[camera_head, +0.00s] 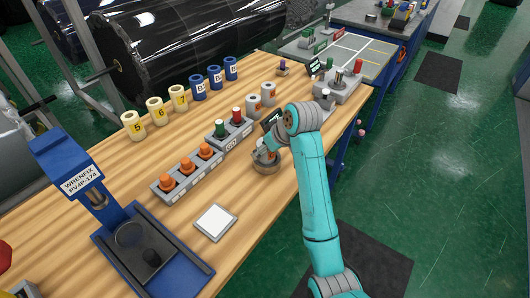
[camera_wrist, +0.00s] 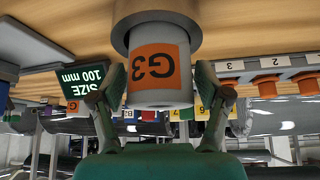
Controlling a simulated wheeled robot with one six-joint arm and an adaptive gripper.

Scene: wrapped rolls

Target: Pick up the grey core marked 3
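The grey core marked G3 (camera_wrist: 158,78) has an orange label and stands on a round grey base; in the head view the core (camera_head: 267,152) is partly hidden by my arm. The wrist view is upside down. My gripper (camera_wrist: 160,82) has one finger on each side of the core, at the height of its label. The finger pads lie very close to its sides; whether they press on it cannot be told. The round base (camera_wrist: 155,25) also shows in the head view (camera_head: 266,168). Two other grey cores with orange labels (camera_head: 253,103) (camera_head: 268,93) stand farther back.
A grey rack with orange pegs (camera_head: 188,175) and a block with green and red knobs (camera_head: 229,130) stand left of the base. Yellow cores (camera_head: 156,112) and blue cores (camera_head: 215,77) stand behind. A small SIZE 100 mm display (camera_wrist: 88,82) is close by. A white pad (camera_head: 215,222) lies in front.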

